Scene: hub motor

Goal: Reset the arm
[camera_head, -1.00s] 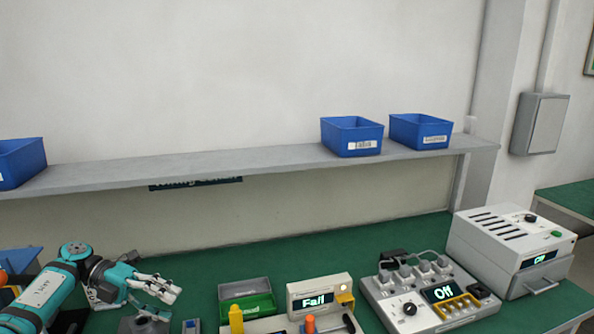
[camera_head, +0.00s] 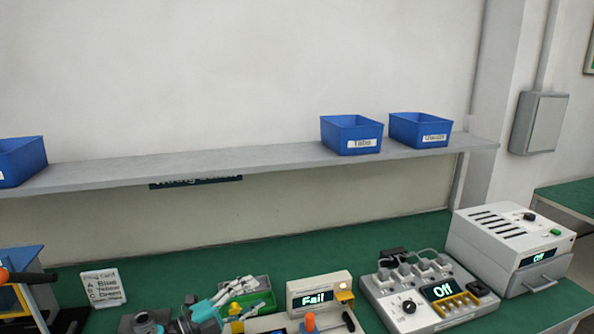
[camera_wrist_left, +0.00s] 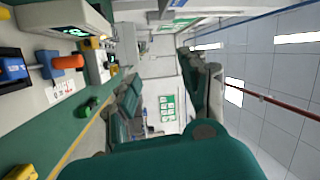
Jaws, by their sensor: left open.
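My left gripper (camera_head: 240,289) is low in the head view, with its pale fingers spread over the green and grey bin. Its teal wrist comes up from the bottom edge, and the rest of the arm is mostly cut off. The gripper is open, and I see nothing held between its fingers. I cannot tell whether the fingers touch the bin. The left wrist view is turned on its side and shows the bench edge and the room. My right gripper is in neither view.
A tester reading "Fail" (camera_head: 318,295) stands right of the gripper, with an orange-handled tool (camera_head: 309,322) before it. A socket panel reading "Off" (camera_head: 400,300) and a white box (camera_head: 510,250) stand farther right. A wiring card (camera_head: 103,287) stands left. Blue bins (camera_head: 352,136) sit on the shelf.

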